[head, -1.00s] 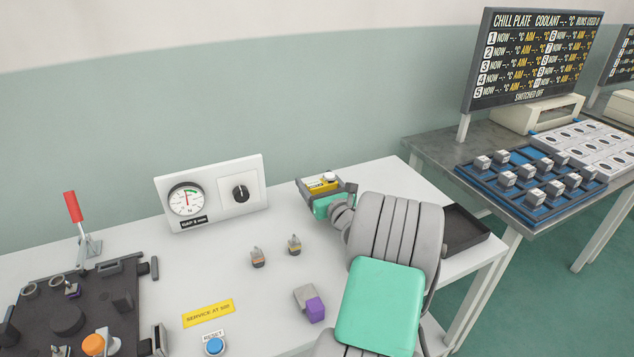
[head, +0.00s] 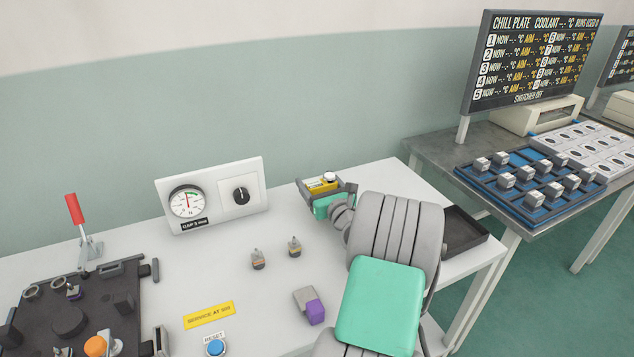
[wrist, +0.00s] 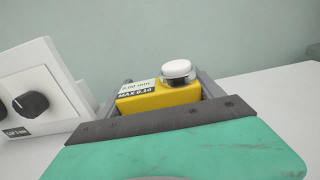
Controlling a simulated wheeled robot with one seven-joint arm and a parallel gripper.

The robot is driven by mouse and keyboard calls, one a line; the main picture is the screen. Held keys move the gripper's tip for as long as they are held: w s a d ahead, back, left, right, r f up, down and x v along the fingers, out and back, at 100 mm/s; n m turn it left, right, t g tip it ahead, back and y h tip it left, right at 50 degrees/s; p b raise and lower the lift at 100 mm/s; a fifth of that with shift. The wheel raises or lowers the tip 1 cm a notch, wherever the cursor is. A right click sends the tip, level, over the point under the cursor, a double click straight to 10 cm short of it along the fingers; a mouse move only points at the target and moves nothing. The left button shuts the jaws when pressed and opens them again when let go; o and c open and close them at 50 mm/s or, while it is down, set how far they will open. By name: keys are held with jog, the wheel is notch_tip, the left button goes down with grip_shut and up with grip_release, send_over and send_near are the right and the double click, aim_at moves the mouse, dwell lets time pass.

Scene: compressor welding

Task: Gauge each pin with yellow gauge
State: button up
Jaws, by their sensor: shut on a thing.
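The yellow gauge (head: 322,184) has a white round button on top and a small display with a "MAX 0.10" label. My gripper (head: 328,190) is shut on it at the back right of the white table. The wrist view shows the yellow gauge (wrist: 160,97) between the dark jaws; its lower part is hidden. Two small pins, one with an orange-brown band (head: 258,260) and one with a yellowish band (head: 294,247), stand upright on the table, left of and nearer than my gripper. The gauge is apart from both.
A white panel with dial and knob (head: 250,209) stands left of my gripper. A grey-and-purple block (head: 315,312), blue reset button (head: 215,347) and dark fixture plate (head: 40,300) are nearer. A dark tray (head: 466,232) lies right; blue racks (head: 490,184) sit on another table.

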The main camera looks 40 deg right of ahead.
notch_tip(320, 180, up, 5)
jog(key=p, duration=0.5)
dwell(1.3)
